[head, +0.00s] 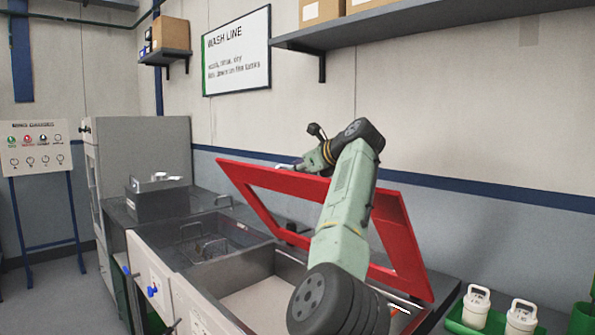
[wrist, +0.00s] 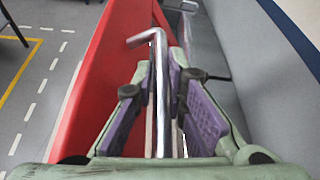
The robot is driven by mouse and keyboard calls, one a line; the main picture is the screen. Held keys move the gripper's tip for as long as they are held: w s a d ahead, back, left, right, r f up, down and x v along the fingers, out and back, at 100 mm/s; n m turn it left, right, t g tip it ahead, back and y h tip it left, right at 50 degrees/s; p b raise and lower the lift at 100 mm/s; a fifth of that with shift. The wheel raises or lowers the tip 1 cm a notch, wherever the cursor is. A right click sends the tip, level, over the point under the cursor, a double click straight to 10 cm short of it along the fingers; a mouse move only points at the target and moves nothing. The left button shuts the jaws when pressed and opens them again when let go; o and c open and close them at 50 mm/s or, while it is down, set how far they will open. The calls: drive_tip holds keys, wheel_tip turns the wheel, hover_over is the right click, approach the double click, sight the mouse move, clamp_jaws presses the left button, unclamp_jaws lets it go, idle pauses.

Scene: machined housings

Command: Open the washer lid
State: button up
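The red washer lid (head: 402,240) is a rectangular frame, tilted up steeply over the open metal basin (head: 262,299). My arm reaches across in front of it, hiding part of the frame. My gripper (head: 298,167) is at the lid's raised upper edge. In the wrist view, my gripper (wrist: 163,78) has its purple-padded fingers closed on both sides of a bent shiny metal bar, the lid handle (wrist: 157,52). The red lid (wrist: 98,70) runs along the left of the fingers there.
A second basin with a wire basket (head: 203,247) lies to the left. A wall shelf (head: 420,30) with boxes hangs above. A green tray with white containers (head: 476,307) is at the lower right. The wall stands close behind the lid.

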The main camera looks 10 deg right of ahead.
drive_tip(key=o, duration=0.4)
drive_tip(key=v, duration=1.2)
drive_tip(key=shift+s, duration=0.1)
drive_tip(key=shift+c, duration=0.2)
